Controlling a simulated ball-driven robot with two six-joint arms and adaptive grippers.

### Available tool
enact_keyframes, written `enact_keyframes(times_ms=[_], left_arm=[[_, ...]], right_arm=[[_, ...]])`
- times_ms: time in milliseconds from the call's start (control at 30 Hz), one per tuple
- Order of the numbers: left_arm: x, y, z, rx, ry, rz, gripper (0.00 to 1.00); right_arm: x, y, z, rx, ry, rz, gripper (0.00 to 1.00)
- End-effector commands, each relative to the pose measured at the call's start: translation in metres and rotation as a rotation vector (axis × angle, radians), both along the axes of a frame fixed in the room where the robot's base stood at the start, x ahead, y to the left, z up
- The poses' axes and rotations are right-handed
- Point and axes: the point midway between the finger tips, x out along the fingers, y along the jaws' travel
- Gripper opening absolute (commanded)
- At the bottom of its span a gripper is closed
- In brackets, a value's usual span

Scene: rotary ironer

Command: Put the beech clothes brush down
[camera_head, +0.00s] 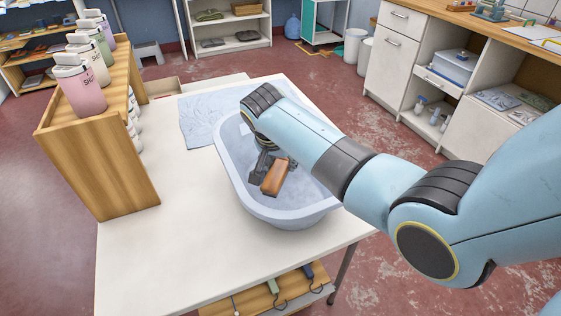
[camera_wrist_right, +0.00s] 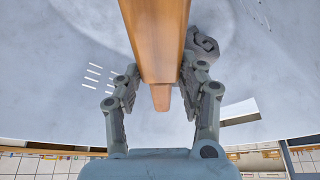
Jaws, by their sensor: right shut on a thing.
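The beech clothes brush (camera_head: 275,178) is an orange-brown wooden block with a rounded end. It is in my right gripper (camera_head: 264,168), over the inside of a pale blue tub (camera_head: 240,182). In the right wrist view the brush (camera_wrist_right: 156,35) runs between the two fingers of the right gripper (camera_wrist_right: 160,78), which is shut on it. I cannot tell whether the brush touches the tub floor. My left gripper is not in view. The right arm hides part of the tub's far and right side.
The tub stands on a white table (camera_head: 170,250). A wooden shelf unit (camera_head: 115,150) with several labelled canisters stands on its left. A pale blue cloth (camera_head: 200,122) lies behind the tub. The table's front left is clear. A grey curled object (camera_wrist_right: 205,45) shows beside the brush.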

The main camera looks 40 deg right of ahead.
Motion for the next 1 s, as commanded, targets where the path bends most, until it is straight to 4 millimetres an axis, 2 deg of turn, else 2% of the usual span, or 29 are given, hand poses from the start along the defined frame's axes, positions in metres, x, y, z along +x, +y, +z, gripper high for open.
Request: enact_keyframes(times_ms=[67, 167, 467, 500, 667, 1000], left_arm=[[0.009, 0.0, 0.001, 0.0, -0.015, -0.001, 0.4], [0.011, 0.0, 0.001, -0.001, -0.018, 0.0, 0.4], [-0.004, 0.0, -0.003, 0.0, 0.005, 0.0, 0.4], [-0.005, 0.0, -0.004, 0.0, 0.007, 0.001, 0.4], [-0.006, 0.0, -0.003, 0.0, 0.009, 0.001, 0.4], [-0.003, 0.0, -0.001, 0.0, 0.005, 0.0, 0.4]], right_arm=[[0.001, 0.0, 0.001, 0.0, -0.002, 0.0, 0.05], [0.001, 0.0, 0.001, 0.0, -0.002, 0.0, 0.05], [0.001, 0.0, -0.007, 0.0, -0.002, 0.001, 0.05], [0.001, 0.0, -0.008, 0.0, -0.002, 0.001, 0.41], [0.001, 0.0, -0.007, 0.0, -0.002, 0.001, 0.62], [0.001, 0.0, -0.002, 0.0, -0.002, 0.0, 0.63]])
